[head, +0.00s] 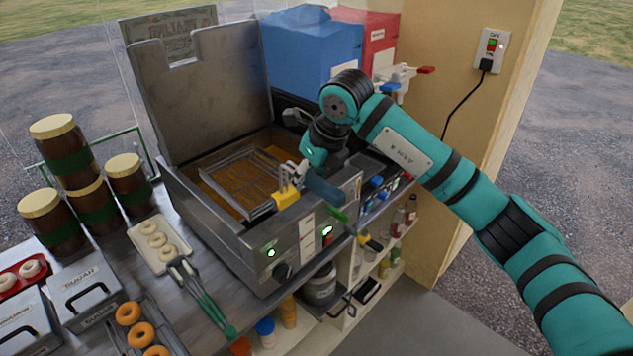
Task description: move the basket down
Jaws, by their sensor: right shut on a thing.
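The wire basket (243,178) sits inside the open steel fryer (225,235), over brown oil. I cannot tell how deep its mesh is in the oil. Its yellow bracket (287,198) is at the fryer's front rim, and its dark blue handle (324,190) sticks out past the front. My right gripper (324,166) is at the handle, coming from above and behind, and is shut on it. The fingertips are partly hidden by the gripper's own body. My left gripper is not in view.
The fryer's lid (208,105) stands raised behind. A tray of pale dough rings (160,246), tongs (200,295) and brown jars (66,150) are on the counter at left. Blue (310,50) and red boxes (368,40) stand behind. A wall socket (491,50) is at right.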

